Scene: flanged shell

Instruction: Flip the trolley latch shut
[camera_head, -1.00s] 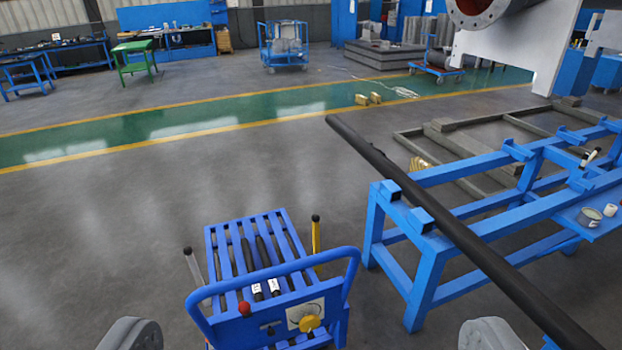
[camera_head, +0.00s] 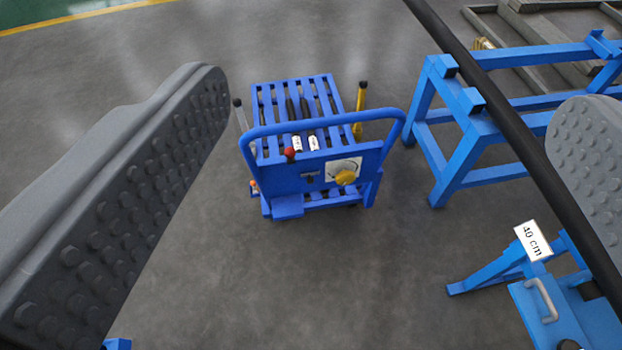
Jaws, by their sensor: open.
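The blue trolley (camera_head: 325,178) stands on the floor in the upper middle of the view, with a slatted top and a curved push handle (camera_head: 300,124). Its front panel carries a yellow knob (camera_head: 345,177) on a pale plate and a red ball-ended lever (camera_head: 290,154). Which of these is the latch, and whether it is shut, I cannot tell. My gripper (camera_head: 385,125) is open and empty. Its two grey studded fingers are wide apart at the left and right of the picture, nearer the camera than the trolley and touching nothing.
A blue stand (camera_head: 460,110) is right of the trolley, with a long black bar (camera_head: 500,125) running diagonally past it. A smaller blue frame with a "40 cm" label (camera_head: 533,240) is at the lower right. Grey floor (camera_head: 300,280) is clear before the trolley.

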